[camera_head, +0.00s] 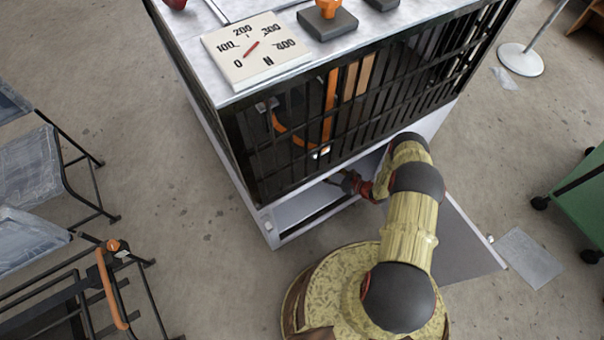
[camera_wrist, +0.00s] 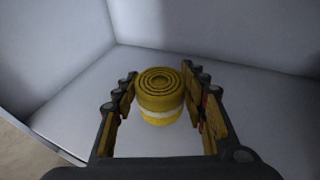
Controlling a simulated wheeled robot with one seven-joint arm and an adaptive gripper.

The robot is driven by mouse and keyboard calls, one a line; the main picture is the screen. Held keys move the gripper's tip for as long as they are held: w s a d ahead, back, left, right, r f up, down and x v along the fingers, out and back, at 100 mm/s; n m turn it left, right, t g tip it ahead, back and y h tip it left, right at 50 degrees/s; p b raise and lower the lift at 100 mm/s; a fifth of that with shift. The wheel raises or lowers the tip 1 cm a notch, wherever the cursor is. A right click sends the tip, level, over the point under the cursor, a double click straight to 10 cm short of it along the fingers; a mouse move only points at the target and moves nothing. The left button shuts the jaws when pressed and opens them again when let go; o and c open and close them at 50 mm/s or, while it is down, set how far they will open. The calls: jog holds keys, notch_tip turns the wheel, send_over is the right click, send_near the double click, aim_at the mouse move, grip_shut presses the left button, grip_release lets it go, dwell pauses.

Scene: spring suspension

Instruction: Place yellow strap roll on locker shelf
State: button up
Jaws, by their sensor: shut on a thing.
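The yellow strap roll (camera_wrist: 160,96) is a coiled yellow band with a pale stripe around its side, seen in the wrist view. It sits between the two fingers of my gripper (camera_wrist: 160,82), which is shut on it. The pale locker shelf (camera_wrist: 250,105) lies below and around it, with grey walls behind and to the left. I cannot tell whether the roll touches the shelf. In the head view my gripper (camera_head: 347,182) reaches into the low locker opening, above the pale shelf (camera_head: 300,206). The roll cannot be made out there.
A black barred front (camera_head: 280,160) stands directly above the opening. A grey open door panel (camera_head: 452,240) extends right of my arm. A gauge plate (camera_head: 255,50) lies on the top. Grey chairs (camera_head: 35,170) and a black frame with an orange handle (camera_head: 110,290) stand left.

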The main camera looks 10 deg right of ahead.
jog(key=w+a+f+b, duration=0.1)
jog(key=w+a+f, duration=0.1)
jog(key=a, duration=0.1)
jog(key=w+a+f+b, duration=0.1)
jog(key=a+f+b, duration=0.1)
jog(key=a+f, duration=0.1)
jog(key=w+a+f+b, duration=0.1)
jog(key=w+a+f, duration=0.1)
jog(key=a+f, duration=0.1)
jog(key=shift+w, duration=0.3)
jog(key=shift+w+a+f+b, duration=0.1)
jog(key=shift+f+b, duration=0.4)
jog(key=shift+f, duration=0.4)
jog(key=shift+w+a+f+b, duration=0.1)
jog(key=shift+f+b, duration=0.4)
jog(key=shift+f, duration=0.4)
jog(key=shift+s+f, duration=0.1)
jog(key=shift+f, duration=0.05)
jog(key=o, duration=1.3)
